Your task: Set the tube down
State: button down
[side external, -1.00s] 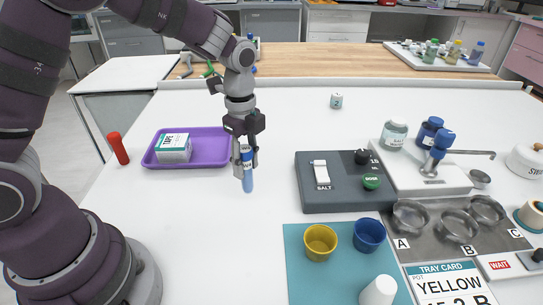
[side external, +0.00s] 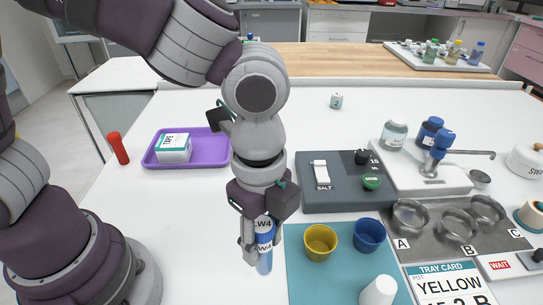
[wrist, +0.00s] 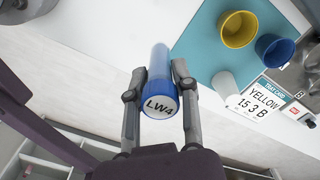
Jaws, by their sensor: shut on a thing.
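My gripper (side external: 262,240) is shut on a tube with a blue cap and a light blue lower body (side external: 265,263). The tube is upright in the side view, with its lower end near the left edge of the teal mat. Whether it touches the table cannot be told. In the wrist view, the tube's cap (wrist: 160,104) reads "LW4" and sits between the two fingers (wrist: 160,105); its body points away from me.
The teal mat (side external: 308,284) holds a yellow cup (side external: 320,242), a blue cup (side external: 369,235) and a white cup (side external: 379,291). A grey switch box (side external: 325,201) stands behind. A purple tray (side external: 202,150) with a box and a red cylinder (side external: 118,147) lie left. White table left of the mat is clear.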

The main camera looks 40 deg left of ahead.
aim_at(264, 275)
notch_tip(264, 275, down, 8)
jog(key=shift+s+d+r, duration=0.1)
jog(key=shift+r, duration=0.15)
jog(key=shift+f, duration=0.15)
jog(key=c, duration=0.9)
grip_release()
jog(key=shift+o, duration=0.2)
